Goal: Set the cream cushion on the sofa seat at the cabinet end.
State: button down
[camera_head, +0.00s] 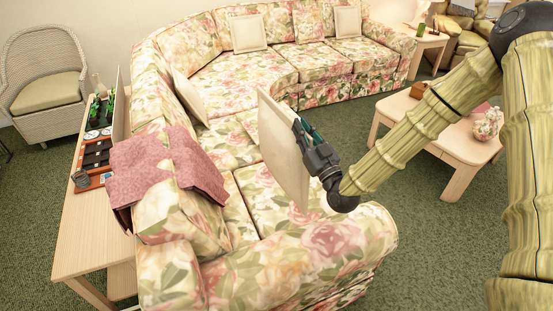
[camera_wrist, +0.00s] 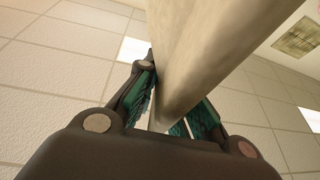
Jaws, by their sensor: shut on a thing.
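A cream cushion (camera_head: 284,150) is held upright above the near part of the floral sofa (camera_head: 270,196). My gripper (camera_head: 309,146) is shut on its right edge. In the wrist view the cushion (camera_wrist: 205,50) stands between the two green-padded fingers of my gripper (camera_wrist: 175,115), with ceiling tiles behind. The near seat lies below and around the cushion, and part of the seat is hidden behind it. I cannot tell whether the cushion's lower edge touches the seat. No cabinet can be made out for certain.
A pink throw (camera_head: 170,165) hangs over the sofa back. Other cream cushions rest on the sofa, at the back (camera_head: 248,33), back right (camera_head: 347,21) and left (camera_head: 190,97). A side table (camera_head: 75,225) stands behind the sofa; a coffee table (camera_head: 445,150) stands right.

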jog(key=w+a+f+b, duration=0.1)
jog(key=b, duration=0.2)
jog(key=w+a+f+n+b, duration=0.1)
jog(key=w+f+b, duration=0.1)
jog(key=b, duration=0.1)
jog(key=w+a+f+n+y+b, duration=0.1)
jog(key=f+b, duration=0.1)
jog(key=b, duration=0.1)
jog(key=shift+w+f+b, duration=0.25)
jog(key=shift+w+b, duration=0.1)
jog(key=w+a+f+n+b, duration=0.3)
jog(key=w+f+b, duration=0.3)
jog(key=b, duration=1.3)
notch_tip(320, 180, down, 4)
jog(key=shift+w+a+g, duration=0.2)
jog(key=shift+a+g, duration=0.1)
jog(key=shift+g, duration=0.1)
jog(key=shift+f+b, duration=2.1)
jog(key=shift+f, duration=1.75)
jog(key=c, duration=1.5)
grip_release()
jog(key=shift+o, duration=0.2)
